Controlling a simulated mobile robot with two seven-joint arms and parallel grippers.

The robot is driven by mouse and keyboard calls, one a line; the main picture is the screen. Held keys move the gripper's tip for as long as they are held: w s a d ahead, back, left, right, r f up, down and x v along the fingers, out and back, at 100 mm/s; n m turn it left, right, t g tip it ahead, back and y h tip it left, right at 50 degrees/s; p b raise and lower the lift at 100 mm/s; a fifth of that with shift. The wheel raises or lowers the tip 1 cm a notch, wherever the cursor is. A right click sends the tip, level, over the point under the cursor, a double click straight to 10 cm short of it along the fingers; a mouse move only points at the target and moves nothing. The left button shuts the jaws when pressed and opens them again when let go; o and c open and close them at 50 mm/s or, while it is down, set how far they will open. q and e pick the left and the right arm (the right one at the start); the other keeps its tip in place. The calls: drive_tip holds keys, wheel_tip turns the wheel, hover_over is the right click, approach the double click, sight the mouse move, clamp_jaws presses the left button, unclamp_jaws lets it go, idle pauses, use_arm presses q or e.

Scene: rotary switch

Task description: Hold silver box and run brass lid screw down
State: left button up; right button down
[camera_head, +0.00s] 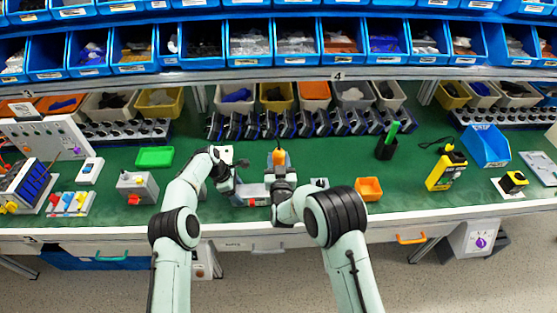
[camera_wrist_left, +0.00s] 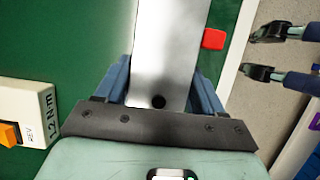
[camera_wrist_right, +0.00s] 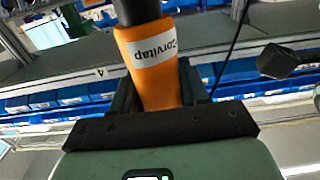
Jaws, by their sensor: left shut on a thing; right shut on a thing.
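The silver box (camera_wrist_left: 165,50) shows in the left wrist view as a bright metal face with a small dark hole, between the fingers of my left gripper (camera_wrist_left: 160,92). My left gripper is shut on it; in the head view the box (camera_head: 250,196) lies low over the green bench. My right gripper (camera_wrist_right: 158,100) is shut on an orange power screwdriver (camera_wrist_right: 150,62) marked "Corvitap". In the head view the screwdriver's orange body (camera_head: 279,157) stands up beside the box, above my right gripper. The brass lid screw and the screwdriver's tip are not to be made out.
A white torque unit (camera_wrist_left: 25,110) marked 1.2 N·m stands near the left gripper. An orange bin (camera_head: 369,189) is right of the right arm. A green tray (camera_head: 154,157) and a grey switch box (camera_head: 137,186) lie left. A row of dark devices (camera_head: 300,127) lines the back.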

sight(279, 150)
drive_tip(key=shift+r, duration=2.3)
use_arm(q)
drive_tip(key=o, duration=1.6)
drive_tip(key=v, duration=1.2)
